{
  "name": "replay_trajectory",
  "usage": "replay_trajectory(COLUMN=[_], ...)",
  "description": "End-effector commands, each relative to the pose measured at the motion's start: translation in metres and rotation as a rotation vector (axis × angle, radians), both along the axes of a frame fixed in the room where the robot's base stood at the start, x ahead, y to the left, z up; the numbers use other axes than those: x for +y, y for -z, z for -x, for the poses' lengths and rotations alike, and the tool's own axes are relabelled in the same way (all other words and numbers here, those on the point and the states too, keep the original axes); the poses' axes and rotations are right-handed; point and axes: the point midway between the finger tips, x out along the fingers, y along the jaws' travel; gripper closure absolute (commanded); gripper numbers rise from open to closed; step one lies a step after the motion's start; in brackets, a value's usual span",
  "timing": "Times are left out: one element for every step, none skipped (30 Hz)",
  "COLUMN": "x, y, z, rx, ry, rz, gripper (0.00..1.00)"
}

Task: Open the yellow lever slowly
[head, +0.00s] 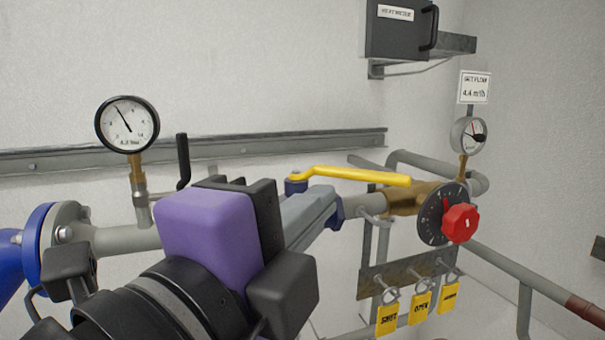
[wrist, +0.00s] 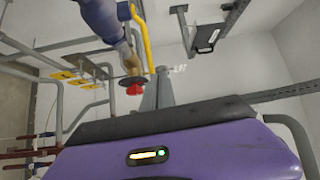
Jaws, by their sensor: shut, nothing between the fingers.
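The yellow lever (head: 355,175) lies along the grey pipe in the head view, with its pivot at the left on a dark blue valve. Its free end reaches right over the brass body (head: 405,200). In the wrist view the yellow lever (wrist: 141,40) shows at the top, beside the blue valve (wrist: 104,18). My gripper (head: 325,205) is shut and empty, its fingertips just below and in front of the lever's left half. Its fingers also show in the wrist view (wrist: 160,78). I cannot tell whether they touch the lever.
A red knob (head: 459,223) on a black dial is right of the lever. Yellow tags (head: 421,308) hang below it. A round gauge (head: 127,124) stands at left and a smaller gauge (head: 468,135) at right. A dark box (head: 400,28) is on the wall above.

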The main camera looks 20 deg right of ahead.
Motion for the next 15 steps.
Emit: replay_trajectory(x=[0.004,0.005,0.006,0.006,0.005,0.003,0.001,-0.002,-0.006,-0.01,-0.014,-0.019,-0.023,-0.028,-0.034], y=[0.007,0.01,0.013,0.015,0.015,0.016,0.015,0.015,0.014,0.014,0.014,0.013,0.013,0.013,0.013], z=[0.003,0.005,0.006,0.006,0.005,0.003,0.002,-0.001,-0.004,-0.007,-0.011,-0.016,-0.02,-0.024,-0.029], rx=[-0.006,-0.009,-0.014,-0.014,-0.015,-0.016,-0.016,-0.016,-0.016,-0.015,-0.014,-0.015,-0.014,-0.014,-0.014], ry=[-0.011,-0.014,-0.016,-0.017,-0.016,-0.015,-0.015,-0.014,-0.014,-0.013,-0.013,-0.011,-0.013,-0.011,-0.011], rz=[-0.046,-0.068,-0.088,-0.098,-0.103,-0.107,-0.107,-0.106,-0.104,-0.105,-0.106,-0.104,-0.103,-0.103,-0.103], gripper=[1.0,1.0,1.0,1.0,1.0,1.0,1.0,1.0,1.0,1.0,1.0,1.0,1.0,1.0,1.0])
